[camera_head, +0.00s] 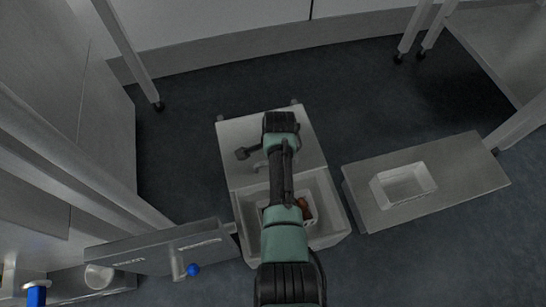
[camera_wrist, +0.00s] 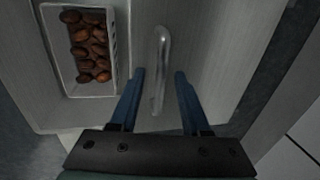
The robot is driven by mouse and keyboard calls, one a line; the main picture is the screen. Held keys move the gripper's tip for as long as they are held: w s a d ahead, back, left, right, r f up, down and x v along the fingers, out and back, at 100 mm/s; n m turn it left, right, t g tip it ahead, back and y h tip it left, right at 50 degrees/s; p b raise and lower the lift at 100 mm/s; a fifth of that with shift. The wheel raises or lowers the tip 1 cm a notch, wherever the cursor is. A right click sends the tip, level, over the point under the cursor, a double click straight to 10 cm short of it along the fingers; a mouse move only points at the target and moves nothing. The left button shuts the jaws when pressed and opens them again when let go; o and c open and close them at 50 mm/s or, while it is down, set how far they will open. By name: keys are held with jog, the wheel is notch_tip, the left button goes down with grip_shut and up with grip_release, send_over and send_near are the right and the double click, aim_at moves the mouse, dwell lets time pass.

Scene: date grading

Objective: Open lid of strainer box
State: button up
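The strainer box (camera_head: 335,215) stands on the floor below my arm. Its near part is open at the top and holds a small basket (camera_wrist: 111,85) of brown dates (camera_wrist: 87,45). A pale flat lid panel (camera_head: 230,135) lies at its far side; my arm hides part of it. A curved metal handle (camera_wrist: 161,38) rises from the panel in the wrist view. My gripper (camera_wrist: 160,73) is open, with one blue finger on each side of the handle. The fingers look apart from it.
A low grey bench (camera_head: 465,165) with a white tray (camera_head: 421,190) stands to the right. A grey panel (camera_head: 140,250) with a blue-tipped valve (camera_head: 193,269) stands to the left. Table legs rise at both sides. Dark floor is clear beyond the box.

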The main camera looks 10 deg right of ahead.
notch_tip(320, 180, up, 13)
jog(key=s+p, duration=0.2)
jog(key=p, duration=0.7)
jog(key=shift+s, duration=0.3)
jog(key=shift+f, duration=0.15)
